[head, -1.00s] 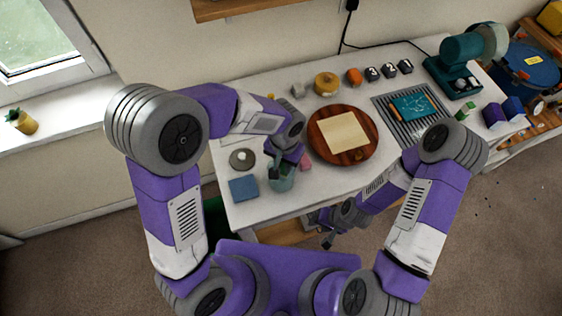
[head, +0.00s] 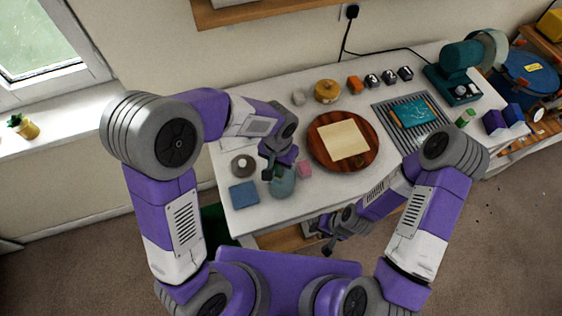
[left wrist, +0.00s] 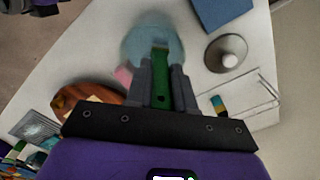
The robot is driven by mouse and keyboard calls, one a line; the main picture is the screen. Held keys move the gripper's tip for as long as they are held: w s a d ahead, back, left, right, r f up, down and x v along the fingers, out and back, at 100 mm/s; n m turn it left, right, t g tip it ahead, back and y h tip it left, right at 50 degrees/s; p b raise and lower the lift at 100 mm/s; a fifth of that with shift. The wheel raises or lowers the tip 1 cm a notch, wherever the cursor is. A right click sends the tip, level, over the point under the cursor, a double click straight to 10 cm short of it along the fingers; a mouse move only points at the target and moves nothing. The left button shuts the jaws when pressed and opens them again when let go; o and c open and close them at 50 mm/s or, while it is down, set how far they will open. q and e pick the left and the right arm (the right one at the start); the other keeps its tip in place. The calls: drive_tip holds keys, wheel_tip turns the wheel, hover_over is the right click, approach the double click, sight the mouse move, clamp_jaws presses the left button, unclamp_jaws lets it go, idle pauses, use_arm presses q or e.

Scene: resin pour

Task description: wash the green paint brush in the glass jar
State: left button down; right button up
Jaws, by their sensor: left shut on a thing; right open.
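The glass jar (head: 282,184) stands near the front left edge of the white table, bluish and see-through; it also shows in the left wrist view (left wrist: 143,42). My left gripper (head: 276,172) is at the jar's top, pointing down. It is shut on the green paint brush (left wrist: 159,82). In the left wrist view the brush's far end overlaps the jar; I cannot tell how deep it reaches, if it is inside. My right gripper (head: 328,247) is open and empty, low in front of the table's front edge.
A blue square (head: 244,193) and a grey round dish (head: 243,165) lie left of the jar. A pink block (head: 305,169) is close on its right. A round wooden board (head: 368,156) with a paper sheet fills the table's middle.

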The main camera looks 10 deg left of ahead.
use_arm(q)
drive_tip(key=shift+s+a, duration=0.15)
drive_tip(key=shift+s, duration=0.3)
drive_tip(key=shift+a, duration=0.1)
drive_tip(key=shift+w+d+r+p, duration=0.1)
drive_tip(key=shift+d+r+p, duration=0.15)
drive_tip(key=shift+r+p, duration=0.95)
drive_tip(key=shift+w+d+r+p, duration=0.1)
drive_tip(key=shift+d+r+p, duration=0.15)
drive_tip(key=shift+r+p, duration=1)
drive_tip(key=shift+d+r+p, duration=0.25)
drive_tip(key=shift+r+p, duration=0.35)
drive_tip(key=shift+r, duration=1.2)
